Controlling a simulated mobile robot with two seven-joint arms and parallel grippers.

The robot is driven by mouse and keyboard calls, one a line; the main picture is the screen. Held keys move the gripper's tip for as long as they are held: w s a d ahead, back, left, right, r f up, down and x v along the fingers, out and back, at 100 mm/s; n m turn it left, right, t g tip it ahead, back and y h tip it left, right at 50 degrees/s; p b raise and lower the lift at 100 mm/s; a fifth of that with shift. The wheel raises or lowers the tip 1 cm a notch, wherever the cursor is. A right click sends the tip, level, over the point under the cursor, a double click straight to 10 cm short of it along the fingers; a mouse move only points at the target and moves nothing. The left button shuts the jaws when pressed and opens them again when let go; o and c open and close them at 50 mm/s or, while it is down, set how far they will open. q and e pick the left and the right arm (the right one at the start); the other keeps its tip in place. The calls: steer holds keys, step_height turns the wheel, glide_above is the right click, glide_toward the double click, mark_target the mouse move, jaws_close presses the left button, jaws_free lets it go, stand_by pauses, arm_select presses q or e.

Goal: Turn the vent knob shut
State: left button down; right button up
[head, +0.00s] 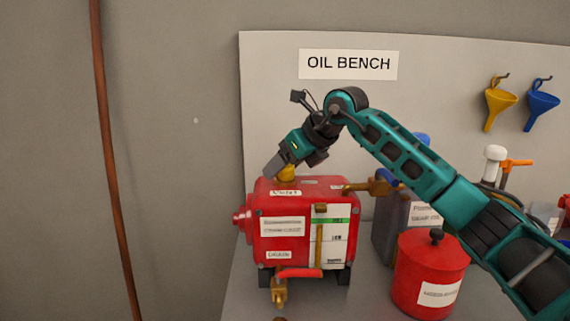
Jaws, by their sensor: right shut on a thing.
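The red pump (297,229) stands on the bench in the head view, with a sight gauge and white labels on its front. The yellow vent knob (286,172) sits on top of it, near a small label on the upper edge. My right gripper (280,166) comes down over the knob from above and is shut on it. The gripper covers the upper part of the knob, so how far the knob is turned cannot be seen. My left gripper is not in view.
A brass fitting (375,186) sticks out right of the pump. A red can (431,272) with a black knob stands at the front right, a grey container (395,235) behind it. A red-handled drain valve (298,273) hangs at the pump's lower front. Left of the pump is clear.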

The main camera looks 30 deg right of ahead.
steer(key=shift+m+h, duration=1)
steer(key=shift+m, duration=0.2)
steer(key=m+h, duration=0.2)
steer(key=m, duration=0.1)
steer(key=shift+t, duration=0.3)
steer(key=m+h+b, duration=0.1)
steer(key=m+h, duration=0.1)
steer(key=shift+m, duration=0.3)
steer(key=shift+r+m+g+h, duration=0.1)
steer(key=shift+m+g+h, duration=0.3)
steer(key=shift+m+h, duration=0.15)
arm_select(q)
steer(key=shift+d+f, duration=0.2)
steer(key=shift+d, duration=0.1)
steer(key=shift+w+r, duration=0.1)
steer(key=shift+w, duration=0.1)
arm_select(e)
steer(key=shift+m, duration=0.35)
steer(key=o, duration=1)
steer(key=shift+c, duration=0.2)
